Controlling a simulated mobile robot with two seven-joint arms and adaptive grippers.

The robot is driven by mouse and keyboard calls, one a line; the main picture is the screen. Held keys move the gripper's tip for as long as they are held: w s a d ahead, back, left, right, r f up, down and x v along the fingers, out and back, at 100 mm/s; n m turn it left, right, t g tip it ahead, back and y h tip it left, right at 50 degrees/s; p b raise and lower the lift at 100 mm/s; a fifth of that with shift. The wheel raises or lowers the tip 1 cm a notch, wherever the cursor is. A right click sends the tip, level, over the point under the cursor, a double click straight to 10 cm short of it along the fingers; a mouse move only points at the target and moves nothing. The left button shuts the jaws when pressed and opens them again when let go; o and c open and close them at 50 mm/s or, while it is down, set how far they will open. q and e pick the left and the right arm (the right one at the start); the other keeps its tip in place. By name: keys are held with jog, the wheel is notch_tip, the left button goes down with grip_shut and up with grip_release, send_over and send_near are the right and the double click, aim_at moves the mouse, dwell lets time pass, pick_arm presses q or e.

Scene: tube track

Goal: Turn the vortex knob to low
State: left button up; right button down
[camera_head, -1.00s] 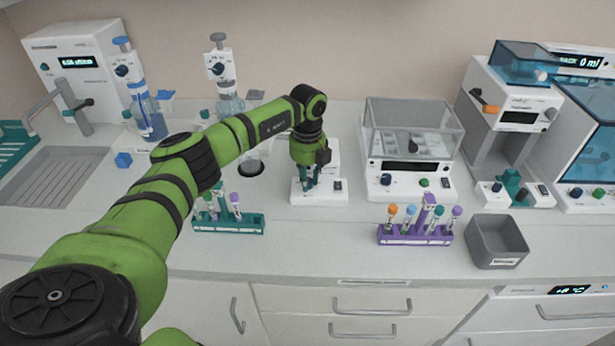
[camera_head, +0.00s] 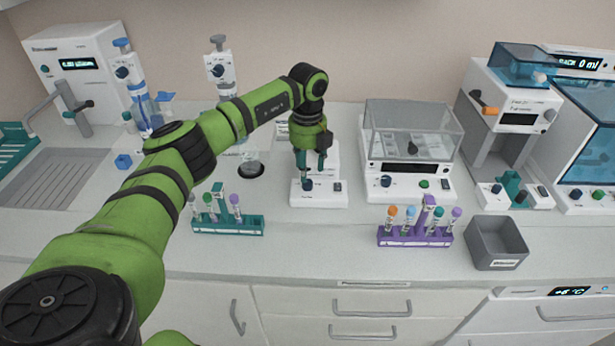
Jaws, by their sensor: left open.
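The vortex mixer (camera_head: 322,196) is a small white unit in the middle of the bench, with a dark blue knob (camera_head: 308,184) at the left of its front and a small dark switch at the right. My left gripper (camera_head: 312,176) points down over the front of the mixer, its two teal fingers apart and close around or just above the knob. I cannot tell whether the fingers touch the knob. My left arm hides part of the mixer's upper body. My right gripper is out of view.
A teal rack (camera_head: 229,226) with several tubes stands front left of the mixer. A purple rack (camera_head: 416,236) and a grey bin (camera_head: 497,243) stand to the right. A clear-lidded machine (camera_head: 410,182) stands close right of the mixer.

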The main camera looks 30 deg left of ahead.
aim_at(307, 183)
pick_arm(q)
notch_tip(307, 183, up, 7)
dwell(0.3)
jog(key=shift+s+f, duration=0.1)
jog(key=shift+f, duration=0.05)
dwell(0.3)
